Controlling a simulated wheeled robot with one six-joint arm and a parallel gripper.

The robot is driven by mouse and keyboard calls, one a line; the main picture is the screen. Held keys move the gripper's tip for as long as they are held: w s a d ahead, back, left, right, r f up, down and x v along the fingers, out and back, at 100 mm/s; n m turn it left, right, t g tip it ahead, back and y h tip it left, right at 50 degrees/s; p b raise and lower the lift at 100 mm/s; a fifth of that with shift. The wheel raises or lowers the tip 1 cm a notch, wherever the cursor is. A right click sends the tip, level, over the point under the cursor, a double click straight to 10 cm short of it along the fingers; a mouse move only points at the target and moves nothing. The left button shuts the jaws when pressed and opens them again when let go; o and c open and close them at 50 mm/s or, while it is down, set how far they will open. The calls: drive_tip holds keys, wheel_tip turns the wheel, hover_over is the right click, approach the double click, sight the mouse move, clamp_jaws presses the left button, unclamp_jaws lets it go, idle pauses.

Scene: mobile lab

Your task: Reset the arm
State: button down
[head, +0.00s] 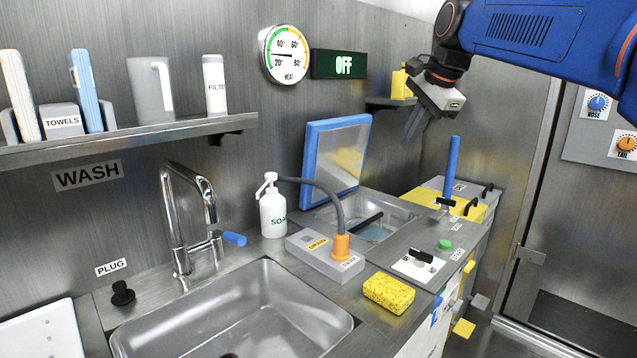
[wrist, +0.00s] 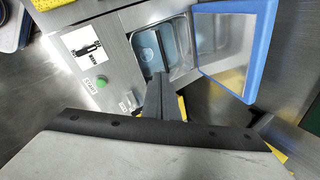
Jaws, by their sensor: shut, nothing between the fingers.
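My gripper (head: 416,138) hangs from my blue arm at the upper right of the head view, above the back of the counter and pointing down. Its fingers are together and empty, and it touches nothing that I can see. In the wrist view the closed fingers (wrist: 160,92) point toward the small basin (wrist: 148,48) and its raised blue-framed lid (wrist: 262,50).
A blue upright lever (head: 453,168) stands below and right of my gripper. A shelf with a yellow bottle (head: 399,84) is close on its left. The sink (head: 235,310), soap bottle (head: 272,212), yellow sponge (head: 388,293) and green button (head: 445,244) are on the counter.

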drive_tip(key=s+d+f+n, duration=0.2)
drive_tip(key=s+f+n, duration=0.2)
drive_tip(key=s+f, duration=0.7)
drive_tip(key=s+d+f+n+h, duration=0.1)
drive_tip(key=s+d+f+n, duration=0.2)
drive_tip(key=s+f, duration=0.7)
drive_tip(key=s+d+f+n+h, duration=0.1)
drive_tip(key=s+d+f+n, duration=0.2)
drive_tip(key=s+f+n, duration=0.4)
drive_tip(key=s+f, duration=0.4)
drive_tip(key=s, duration=0.1)
drive_tip(key=shift+s+f, duration=0.15)
drive_tip(key=shift+f, duration=0.2)
drive_tip(key=shift+d, duration=0.1)
